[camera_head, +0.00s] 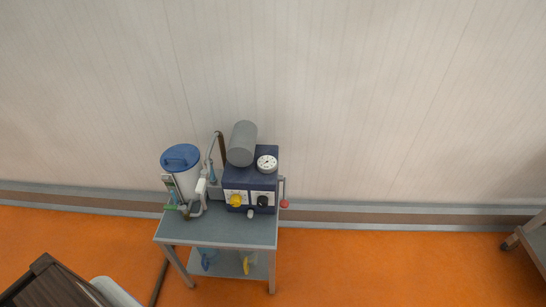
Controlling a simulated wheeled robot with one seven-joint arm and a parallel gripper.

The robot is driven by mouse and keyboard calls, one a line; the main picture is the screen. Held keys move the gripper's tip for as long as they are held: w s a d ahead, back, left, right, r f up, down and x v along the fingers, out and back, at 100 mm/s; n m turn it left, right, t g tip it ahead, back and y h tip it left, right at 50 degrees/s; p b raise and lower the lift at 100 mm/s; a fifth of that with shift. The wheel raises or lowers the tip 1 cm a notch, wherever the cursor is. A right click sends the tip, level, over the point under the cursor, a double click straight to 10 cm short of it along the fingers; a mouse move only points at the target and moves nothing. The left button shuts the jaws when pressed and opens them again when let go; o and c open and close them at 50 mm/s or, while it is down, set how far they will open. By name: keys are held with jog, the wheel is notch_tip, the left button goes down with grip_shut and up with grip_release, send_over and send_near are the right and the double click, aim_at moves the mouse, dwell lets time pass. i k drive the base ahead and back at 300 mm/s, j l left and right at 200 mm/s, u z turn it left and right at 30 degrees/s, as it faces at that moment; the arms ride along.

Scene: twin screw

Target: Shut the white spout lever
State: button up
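A small white part that looks like the spout lever (201,186) stands at the front right of a white canister (187,181) with a blue lid (180,157). It is above a grey metal spout (193,210). It looks roughly upright, but it is too small to tell how far it is turned. All of this is on a small grey cart (218,232) against the wall. My gripper is not in view.
A dark blue machine (235,180) with a grey cylinder (242,143), dial (267,163), knobs and red-ended handle (284,203) stands right of the canister. Dark furniture (60,285) fills the lower left corner.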

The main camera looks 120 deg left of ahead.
aim_at(204, 173)
jog(key=u, duration=4.1)
jog(key=i+j+u, duration=0.35)
